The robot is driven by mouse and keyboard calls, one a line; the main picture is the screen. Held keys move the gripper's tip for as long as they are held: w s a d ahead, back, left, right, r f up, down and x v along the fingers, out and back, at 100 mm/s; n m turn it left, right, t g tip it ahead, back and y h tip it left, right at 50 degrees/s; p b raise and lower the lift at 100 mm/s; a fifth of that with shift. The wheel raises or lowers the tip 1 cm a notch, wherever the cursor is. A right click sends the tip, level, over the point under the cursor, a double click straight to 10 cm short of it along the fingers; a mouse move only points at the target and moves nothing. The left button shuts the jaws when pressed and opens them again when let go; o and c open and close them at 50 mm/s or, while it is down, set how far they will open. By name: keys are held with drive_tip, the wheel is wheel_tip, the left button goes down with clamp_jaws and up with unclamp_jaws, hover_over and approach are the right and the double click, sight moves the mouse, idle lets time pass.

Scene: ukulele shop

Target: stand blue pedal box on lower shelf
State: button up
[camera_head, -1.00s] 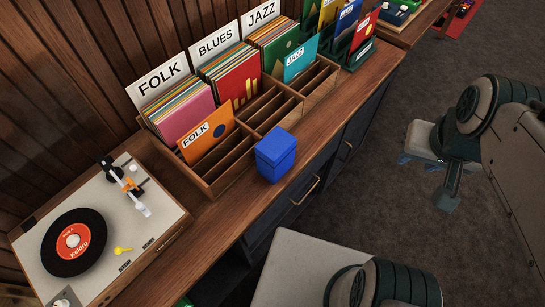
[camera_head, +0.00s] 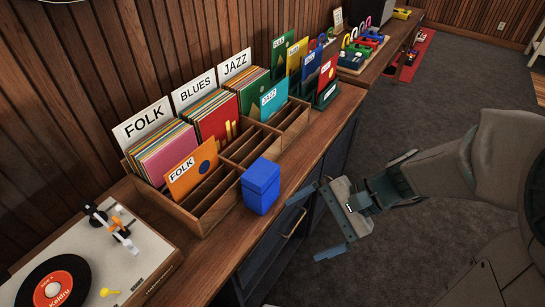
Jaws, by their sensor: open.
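The blue pedal box (camera_head: 261,187) stands upright on the wooden counter (camera_head: 222,239), close to the counter's front edge and in front of the wooden record rack. My gripper (camera_head: 322,222) is to the right of the box, out past the counter's front edge. Its two fingers are spread apart with nothing between them. It is apart from the box. The lower shelf is not clearly visible; the counter's dark front (camera_head: 290,232) shows a handle.
The wooden record rack (camera_head: 205,224) holds albums behind the box. A turntable (camera_head: 90,262) sits at the lower left. More colourful goods (camera_head: 360,52) stand on a farther counter. The dark carpet (camera_head: 430,110) to the right is open.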

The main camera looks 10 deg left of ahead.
drive_tip(key=w+a+f+m+t+y+b, duration=0.2)
drive_tip(key=w+a+f+m+y+b, duration=0.15)
drive_tip(key=w+m+y, duration=0.3)
drive_tip(key=m+t, duration=0.8)
drive_tip(key=m, duration=0.1)
approach(251, 167)
drive_tip(key=shift+w+a+f+n+y, duration=0.25)
drive_tip(key=shift+w+a+f, duration=0.35)
drive_tip(key=shift+w+f, duration=0.2)
drive_tip(key=x, duration=0.1)
drive_tip(key=p+x, duration=0.1)
drive_tip(key=x, duration=0.2)
drive_tip(key=shift+s+a+r, duration=0.1)
drive_tip(key=shift+a+r, duration=0.2)
drive_tip(key=shift+a, duration=0.15)
drive_tip(key=shift+a+f, duration=0.1)
drive_tip(key=shift+a, duration=0.2)
drive_tip(key=shift+c, duration=0.3)
drive_tip(key=c, duration=1.6)
